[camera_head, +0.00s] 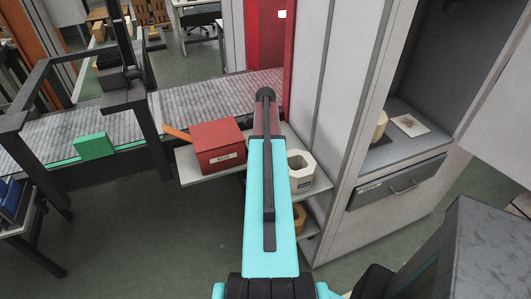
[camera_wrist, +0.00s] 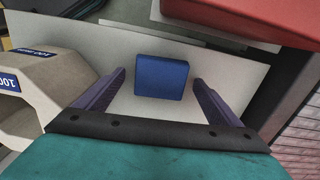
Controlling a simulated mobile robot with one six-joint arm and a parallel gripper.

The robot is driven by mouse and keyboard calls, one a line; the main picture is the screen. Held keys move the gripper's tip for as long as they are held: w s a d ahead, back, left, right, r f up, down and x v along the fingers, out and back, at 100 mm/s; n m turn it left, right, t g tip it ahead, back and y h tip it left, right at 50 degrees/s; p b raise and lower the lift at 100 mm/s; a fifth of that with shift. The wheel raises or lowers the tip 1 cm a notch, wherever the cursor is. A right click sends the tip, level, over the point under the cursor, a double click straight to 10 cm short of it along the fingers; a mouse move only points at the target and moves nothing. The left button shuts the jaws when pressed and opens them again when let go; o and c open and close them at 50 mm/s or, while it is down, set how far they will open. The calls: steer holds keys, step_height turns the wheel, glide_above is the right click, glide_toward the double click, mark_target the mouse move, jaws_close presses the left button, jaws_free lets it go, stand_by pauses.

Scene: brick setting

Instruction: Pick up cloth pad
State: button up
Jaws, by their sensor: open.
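A small blue pad (camera_wrist: 161,77), which looks like the cloth pad, lies on a pale shelf (camera_wrist: 225,65) in the wrist view. It is roughly square with a thick front edge. My gripper (camera_wrist: 160,84) is open, with one dark purple finger to the left of the pad and one to the right. Gaps show between the fingers and the pad; I cannot tell the height above the shelf. In the head view my arm hides the pad and my fingers cannot be made out.
A red box (camera_head: 219,145) stands left of my arm, and a cream octagonal container (camera_head: 299,171) stands right of it, on the shelf (camera_head: 203,180). A tall grey cabinet (camera_head: 335,110) rises at right. A roller conveyor (camera_head: 90,130) runs behind.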

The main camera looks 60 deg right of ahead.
steer(key=shift+c, duration=0.2)
steer(key=c, duration=1.1)
steer(key=shift+r, duration=0.15)
steer(key=shift+r+b, duration=0.95)
steer(key=shift+r, duration=0.7)
steer(key=s+a+r+b, duration=0.1)
steer(key=s+a+b, duration=0.3)
steer(key=a, duration=1)
steer(key=shift+s+a+r, duration=0.2)
steer(key=shift+s+a, duration=0.1)
steer(key=shift+s, duration=0.95)
